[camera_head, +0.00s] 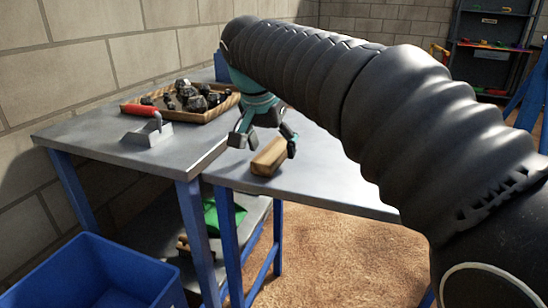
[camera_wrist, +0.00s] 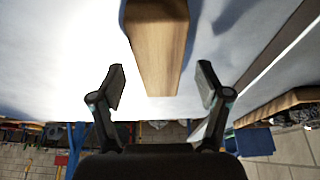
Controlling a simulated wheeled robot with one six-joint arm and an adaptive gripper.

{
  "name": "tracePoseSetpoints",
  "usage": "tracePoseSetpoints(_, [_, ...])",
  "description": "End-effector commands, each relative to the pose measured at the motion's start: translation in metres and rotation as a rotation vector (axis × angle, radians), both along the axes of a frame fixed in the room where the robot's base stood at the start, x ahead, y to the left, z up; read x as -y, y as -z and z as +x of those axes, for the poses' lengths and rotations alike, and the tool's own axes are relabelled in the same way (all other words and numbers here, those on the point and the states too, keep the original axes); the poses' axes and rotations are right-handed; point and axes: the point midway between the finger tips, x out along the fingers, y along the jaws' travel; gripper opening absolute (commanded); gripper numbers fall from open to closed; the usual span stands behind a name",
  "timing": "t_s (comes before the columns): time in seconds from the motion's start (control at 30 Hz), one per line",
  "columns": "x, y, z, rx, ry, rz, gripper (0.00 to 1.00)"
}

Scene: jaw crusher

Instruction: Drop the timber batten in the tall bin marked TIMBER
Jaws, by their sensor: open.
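The timber batten (camera_head: 268,157) is a short, light-brown wooden block lying on the grey metal table (camera_head: 330,178). In the wrist view the batten (camera_wrist: 160,45) runs from the top edge down to between my fingertips in the picture. My gripper (camera_head: 264,145) is over the table at the batten, fingers spread, one to each side. In the wrist view my gripper (camera_wrist: 162,84) is open, with a visible gap between each finger and the wood. How high the fingertips are is hard to tell. No bin marked TIMBER can be read.
A blue open bin (camera_head: 95,272) stands at the lower left, no label visible. A tray of dark rocks (camera_head: 222,105), a red-handled tool (camera_head: 140,110) and a grey metal piece (camera_head: 148,134) are on the left table. Shelves (camera_head: 490,45) stand at the back right. Sandy floor is clear at the front.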

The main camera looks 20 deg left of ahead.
Motion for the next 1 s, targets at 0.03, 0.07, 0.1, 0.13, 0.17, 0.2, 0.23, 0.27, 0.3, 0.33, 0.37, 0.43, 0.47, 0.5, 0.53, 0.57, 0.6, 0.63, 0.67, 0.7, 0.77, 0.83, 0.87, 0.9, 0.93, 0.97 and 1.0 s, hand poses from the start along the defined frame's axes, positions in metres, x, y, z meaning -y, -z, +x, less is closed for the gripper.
tracePoseSetpoints(0.03, [0.0005, 0.0059, 0.0022, 0.000, 0.000, 0.000, 0.76])
tracePoseSetpoints(0.07, [0.0006, 0.0079, 0.0032, 0.000, 0.000, 0.000, 0.76])
tracePoseSetpoints(0.1, [0.0008, 0.0100, 0.0041, 0.000, 0.001, 0.000, 0.76])
tracePoseSetpoints(0.13, [0.0010, 0.0112, 0.0045, 0.000, 0.001, 0.000, 0.76])
tracePoseSetpoints(0.17, [0.0010, 0.0119, 0.0048, 0.000, 0.000, 0.000, 0.76])
tracePoseSetpoints(0.2, [0.0010, 0.0123, 0.0051, 0.000, 0.001, 0.000, 0.76])
tracePoseSetpoints(0.23, [0.0011, 0.0124, 0.0052, 0.000, 0.001, 0.000, 0.76])
tracePoseSetpoints(0.27, [0.0011, 0.0123, 0.0052, 0.000, 0.001, 0.001, 0.76])
tracePoseSetpoints(0.3, [0.0011, 0.0122, 0.0052, 0.000, 0.001, 0.001, 0.76])
tracePoseSetpoints(0.33, [0.0011, 0.0121, 0.0051, 0.000, 0.001, 0.001, 0.76])
tracePoseSetpoints(0.37, [0.0011, 0.0121, 0.0051, 0.000, 0.001, 0.001, 0.76])
tracePoseSetpoints(0.43, [0.0010, 0.0121, 0.0052, 0.000, 0.001, 0.001, 0.64])
tracePoseSetpoints(0.47, [0.0011, 0.0120, 0.0052, 0.000, 0.001, 0.001, 0.56])
tracePoseSetpoints(0.5, [0.0011, 0.0120, 0.0052, 0.000, 0.001, 0.001, 0.46])
tracePoseSetpoints(0.53, [0.0010, 0.0120, 0.0052, 0.000, 0.001, 0.001, 0.39])
tracePoseSetpoints(0.57, [0.0010, 0.0120, 0.0052, 0.000, 0.001, 0.001, 0.31])
tracePoseSetpoints(0.6, [0.0010, 0.0120, 0.0052, 0.000, 0.001, 0.001, 0.21])
tracePoseSetpoints(0.63, [0.0010, 0.0120, 0.0052, 0.000, 0.001, 0.001, 0.14])
tracePoseSetpoints(0.67, [0.0010, 0.0120, 0.0052, 0.000, 0.001, 0.000, 0.10])
tracePoseSetpoints(0.7, [0.0010, 0.0118, 0.0052, 0.001, 0.001, 0.001, 0.04])
tracePoseSetpoints(0.77, [0.0010, 0.0118, 0.0052, 0.001, 0.001, 0.001, 0.04])
tracePoseSetpoints(0.83, [0.0010, 0.0119, 0.0052, 0.001, 0.001, 0.001, 0.04])
tracePoseSetpoints(0.87, [0.0010, 0.0118, 0.0052, 0.001, 0.001, 0.001, 0.04])
tracePoseSetpoints(0.9, [0.0010, 0.0115, 0.0052, 0.001, 0.001, 0.001, 0.04])
tracePoseSetpoints(0.93, [0.0010, 0.0109, 0.0052, 0.001, 0.001, 0.001, 0.04])
tracePoseSetpoints(0.97, [0.0009, 0.0102, 0.0052, 0.001, 0.001, 0.001, 0.04])
tracePoseSetpoints(1.0, [0.0008, 0.0085, 0.0054, 0.001, 0.001, 0.001, 0.04])
